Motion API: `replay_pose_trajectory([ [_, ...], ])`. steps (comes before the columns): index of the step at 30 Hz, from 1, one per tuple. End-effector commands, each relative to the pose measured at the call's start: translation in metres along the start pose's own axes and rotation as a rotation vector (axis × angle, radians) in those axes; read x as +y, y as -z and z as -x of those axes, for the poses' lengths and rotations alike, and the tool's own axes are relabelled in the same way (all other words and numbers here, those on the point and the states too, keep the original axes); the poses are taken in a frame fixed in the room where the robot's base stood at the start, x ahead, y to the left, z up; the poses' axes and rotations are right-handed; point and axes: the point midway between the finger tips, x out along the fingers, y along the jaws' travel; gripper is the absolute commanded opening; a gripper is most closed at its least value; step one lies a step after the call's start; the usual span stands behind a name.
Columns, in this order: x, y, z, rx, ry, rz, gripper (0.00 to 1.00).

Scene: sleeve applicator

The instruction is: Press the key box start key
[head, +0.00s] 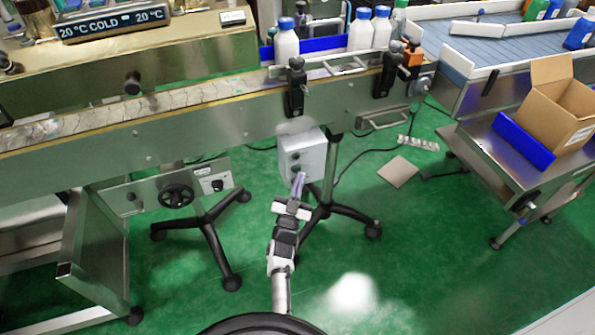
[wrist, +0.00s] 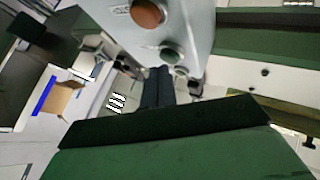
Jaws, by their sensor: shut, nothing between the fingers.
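The key box (head: 312,152) is a light grey box hung under the conveyor in the head view, with small dark keys on its front. In the wrist view the key box (wrist: 193,28) fills the top centre, with an orange-red key (wrist: 148,12), a green key (wrist: 170,55) and a small pale round part beside the green one. The green key looks like the start key, but its label cannot be read. My gripper (head: 299,178) is shut and empty, its fingertips just in front of the box's lower face. Whether they touch it cannot be told.
The conveyor (head: 215,115) runs above the box, carrying white bottles with blue caps (head: 286,42). Stand legs with castors (head: 345,212) are close behind my gripper. A handwheel (head: 176,196) is to the left. A carton (head: 550,100) sits on a right-hand table. Green floor is clear at lower right.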

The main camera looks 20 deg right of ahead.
Motion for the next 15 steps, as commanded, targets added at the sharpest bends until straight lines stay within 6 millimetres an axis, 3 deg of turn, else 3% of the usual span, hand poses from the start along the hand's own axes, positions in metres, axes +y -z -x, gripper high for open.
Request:
replay_pose_trajectory([
  [15, -0.0026, -0.0025, -0.0035, 0.001, 0.001, -0.001, 0.00],
])
